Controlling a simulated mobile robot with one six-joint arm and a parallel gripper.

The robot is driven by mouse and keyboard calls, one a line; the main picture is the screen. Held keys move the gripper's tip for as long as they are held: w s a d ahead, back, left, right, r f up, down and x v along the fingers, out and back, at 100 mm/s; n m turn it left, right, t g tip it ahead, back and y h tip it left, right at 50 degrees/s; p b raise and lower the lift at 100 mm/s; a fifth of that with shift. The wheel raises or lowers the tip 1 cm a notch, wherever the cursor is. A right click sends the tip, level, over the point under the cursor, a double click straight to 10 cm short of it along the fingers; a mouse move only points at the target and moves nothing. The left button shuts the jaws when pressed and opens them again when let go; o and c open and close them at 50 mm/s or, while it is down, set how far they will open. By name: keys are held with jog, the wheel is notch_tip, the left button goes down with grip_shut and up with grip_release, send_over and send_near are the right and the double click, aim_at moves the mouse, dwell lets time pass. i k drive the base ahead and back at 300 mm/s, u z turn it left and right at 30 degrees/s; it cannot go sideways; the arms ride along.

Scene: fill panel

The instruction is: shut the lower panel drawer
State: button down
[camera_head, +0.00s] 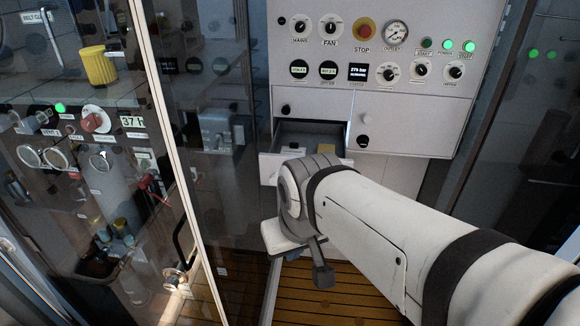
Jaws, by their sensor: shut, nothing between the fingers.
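The lower panel drawer (268,167) stands pulled out from the lower left of the light grey panel (430,107). Its open inside shows, with a few small pale items in it. My wrist covers much of the drawer front, and its handle is hidden. My arm reaches in from the lower right. My gripper (322,272) points down in front of and below the drawer in the picture, over the wooden floor. It is shut and empty. I cannot tell whether my wrist touches the drawer front.
A closed door with a dark knob (364,142) is right of the drawer. Knobs, a red stop button (365,31) and a gauge (396,34) fill the panel above. A glass door with a pale frame edge (176,150) stands close on the left. Slatted floor (345,302) lies below.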

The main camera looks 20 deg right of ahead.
aim_at(308, 150)
jog(key=u, duration=0.15)
jog(key=k, duration=1.2)
jog(key=z, duration=0.4)
jog(key=i, duration=1)
jog(key=z, duration=0.1)
